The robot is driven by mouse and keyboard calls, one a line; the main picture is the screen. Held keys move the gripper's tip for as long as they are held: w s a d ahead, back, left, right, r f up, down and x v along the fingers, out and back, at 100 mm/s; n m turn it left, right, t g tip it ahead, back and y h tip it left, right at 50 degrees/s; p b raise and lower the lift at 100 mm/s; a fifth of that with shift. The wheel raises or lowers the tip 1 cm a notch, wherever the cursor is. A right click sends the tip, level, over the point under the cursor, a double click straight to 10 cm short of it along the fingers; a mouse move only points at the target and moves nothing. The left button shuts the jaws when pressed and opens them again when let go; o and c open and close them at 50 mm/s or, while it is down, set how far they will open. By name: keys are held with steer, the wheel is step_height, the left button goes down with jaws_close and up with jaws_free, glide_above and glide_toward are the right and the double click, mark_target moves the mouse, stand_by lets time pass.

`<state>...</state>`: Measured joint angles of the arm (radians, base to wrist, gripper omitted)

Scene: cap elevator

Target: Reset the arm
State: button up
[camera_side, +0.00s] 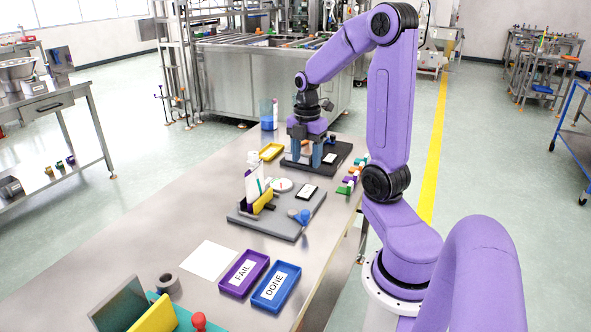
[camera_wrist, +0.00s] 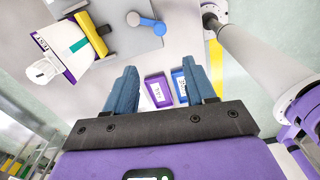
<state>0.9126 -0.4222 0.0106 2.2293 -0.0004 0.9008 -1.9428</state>
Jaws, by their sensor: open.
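My gripper (camera_side: 305,162) is in the side view, over the dark base plate (camera_side: 341,149) at the far end of the steel table (camera_side: 150,222). Its two blue fingers point down and stand apart with nothing visible between them. Whether the fingertips touch the plate cannot be told. The wrist view shows my gripper (camera_wrist: 160,76) open and empty, with the purple tray (camera_wrist: 155,80) and blue tray (camera_wrist: 179,78) seen between and beyond the fingers. My arm is bent, reaching from its base at the right of the table.
A grey board (camera_side: 272,226) with a yellow block (camera_side: 264,200) and blue-handled part (camera_side: 300,216) stands mid-table. Near it are a yellow tray (camera_side: 271,152), a blue container (camera_side: 267,115) and several small coloured blocks (camera_side: 350,180). The FAIL and DONE trays are empty, nearer the front.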

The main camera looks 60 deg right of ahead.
steer(key=s+a+m, duration=0.2)
steer(key=a, duration=1.6)
steer(key=s+a+m, duration=0.2)
steer(key=s+a, duration=0.8)
steer(key=s, duration=0.2)
steer(key=shift+s+r, duration=0.25)
steer(key=shift+s, duration=0.05)
